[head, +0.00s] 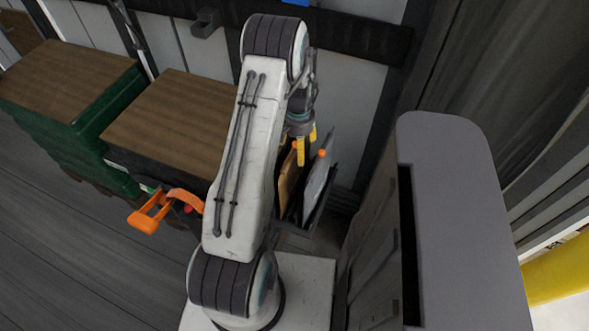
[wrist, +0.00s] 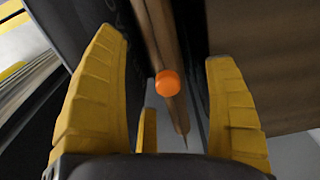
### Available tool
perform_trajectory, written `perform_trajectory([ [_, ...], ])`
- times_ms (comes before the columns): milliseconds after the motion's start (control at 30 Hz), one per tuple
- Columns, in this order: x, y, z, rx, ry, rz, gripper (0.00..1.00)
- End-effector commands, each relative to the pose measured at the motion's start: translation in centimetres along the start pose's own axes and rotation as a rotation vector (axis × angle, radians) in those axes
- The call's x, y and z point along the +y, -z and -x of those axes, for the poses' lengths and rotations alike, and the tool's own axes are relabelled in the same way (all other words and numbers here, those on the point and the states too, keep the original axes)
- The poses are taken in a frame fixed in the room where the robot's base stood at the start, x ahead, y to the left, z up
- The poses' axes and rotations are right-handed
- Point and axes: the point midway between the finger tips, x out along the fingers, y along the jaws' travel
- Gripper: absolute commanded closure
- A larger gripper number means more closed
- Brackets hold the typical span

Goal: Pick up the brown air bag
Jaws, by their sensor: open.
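The brown air bag (head: 287,184) stands on edge in a dark holder (head: 300,236), partly hidden behind my arm in the head view. In the wrist view the brown air bag (wrist: 160,35) shows as a narrow edge with an orange cap (wrist: 168,83). My gripper (head: 304,155) is above the holder, pointing down. Its yellow fingers are open in the wrist view (wrist: 165,62), one on each side of the bag's edge and cap. Gaps show between the fingers and the bag. How deep the fingertips reach is unclear.
A grey bag (head: 318,182) with an orange cap stands just right of the brown one. Wood-topped boxes (head: 180,115) and a green crate (head: 75,90) are at left. An orange-handled tool (head: 155,208) lies left of my arm. A grey cabinet (head: 450,190) is close at right.

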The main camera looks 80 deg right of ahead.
Motion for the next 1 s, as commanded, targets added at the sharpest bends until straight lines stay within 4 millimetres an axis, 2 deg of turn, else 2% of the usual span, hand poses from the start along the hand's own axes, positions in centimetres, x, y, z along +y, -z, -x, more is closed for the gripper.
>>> perform_trajectory([
  [200,0.0,0.0,-1.9,0.0,0.0,0.0,0.22],
  [533,0.0,0.0,-2.2,0.001,0.0,0.0,0.21],
  [1000,0.0,0.0,-2.1,0.001,0.0,0.0,0.63],
])
